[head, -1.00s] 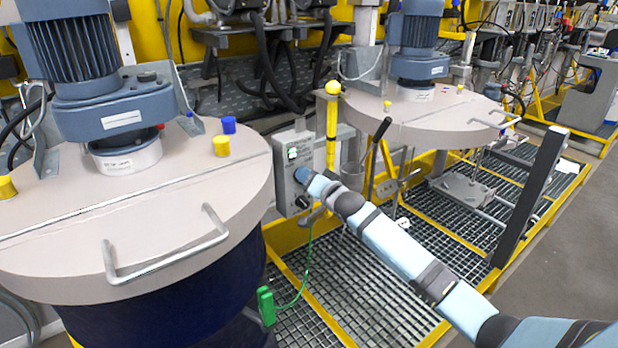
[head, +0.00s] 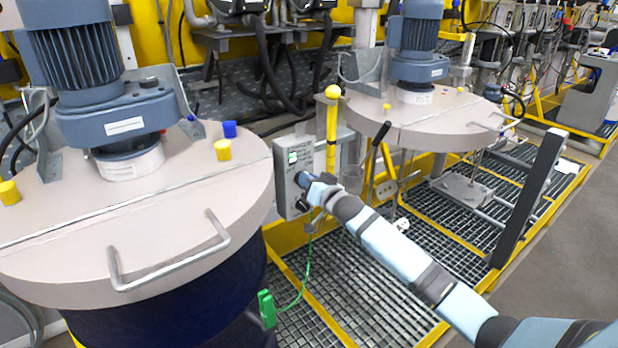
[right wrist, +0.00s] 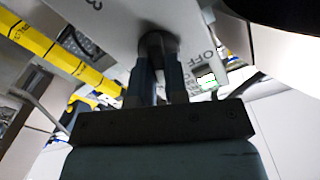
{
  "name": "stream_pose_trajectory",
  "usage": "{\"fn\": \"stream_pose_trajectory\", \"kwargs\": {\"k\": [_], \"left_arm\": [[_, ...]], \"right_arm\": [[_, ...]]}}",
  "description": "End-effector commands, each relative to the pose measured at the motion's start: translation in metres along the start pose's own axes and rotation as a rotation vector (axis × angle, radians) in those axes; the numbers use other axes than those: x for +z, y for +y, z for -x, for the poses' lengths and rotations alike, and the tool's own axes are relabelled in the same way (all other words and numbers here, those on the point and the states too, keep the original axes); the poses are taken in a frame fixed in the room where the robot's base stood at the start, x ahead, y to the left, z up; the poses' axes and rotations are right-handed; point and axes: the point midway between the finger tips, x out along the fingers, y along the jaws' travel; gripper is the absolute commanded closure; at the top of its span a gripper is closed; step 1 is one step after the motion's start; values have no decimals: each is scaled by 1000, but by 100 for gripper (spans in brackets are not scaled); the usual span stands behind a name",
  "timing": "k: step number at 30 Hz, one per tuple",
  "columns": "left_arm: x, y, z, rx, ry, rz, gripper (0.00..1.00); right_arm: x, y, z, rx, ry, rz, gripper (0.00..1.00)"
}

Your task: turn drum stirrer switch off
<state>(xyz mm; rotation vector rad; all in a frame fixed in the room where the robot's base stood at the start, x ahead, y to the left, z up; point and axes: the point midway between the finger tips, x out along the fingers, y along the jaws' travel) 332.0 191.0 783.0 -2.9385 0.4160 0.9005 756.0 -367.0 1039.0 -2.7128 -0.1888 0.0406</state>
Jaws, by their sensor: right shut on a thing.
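The switch box (head: 292,172) is a grey upright panel between the two drums, with a small green-and-white display (head: 293,156) on its face. My right gripper (head: 302,179) is at the front of this box. In the right wrist view my right gripper (right wrist: 160,75) has its two fingers close together on a dark round knob (right wrist: 158,43) on the light panel. The word OFF (right wrist: 208,57) is printed on the panel to the right of the knob. The fingers partly hide the knob, so its exact setting cannot be told. My left gripper is not in view.
A large drum lid (head: 130,215) with a motor (head: 85,60) stands at the left. A second lid (head: 425,120) is behind at the right. A yellow post (head: 332,130) and a dark lever (head: 380,135) stand beside the box. A green clamp (head: 266,308) hangs below.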

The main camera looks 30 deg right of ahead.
Motion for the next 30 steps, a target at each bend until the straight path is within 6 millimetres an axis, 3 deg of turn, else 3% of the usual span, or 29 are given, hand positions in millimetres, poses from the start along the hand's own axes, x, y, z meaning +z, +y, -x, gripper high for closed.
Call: {"fn": "stream_pose_trajectory", "kwargs": {"k": [30], "left_arm": [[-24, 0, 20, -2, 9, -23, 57]], "right_arm": [[2, -6, 0, 0, 0, 928, 100]]}}
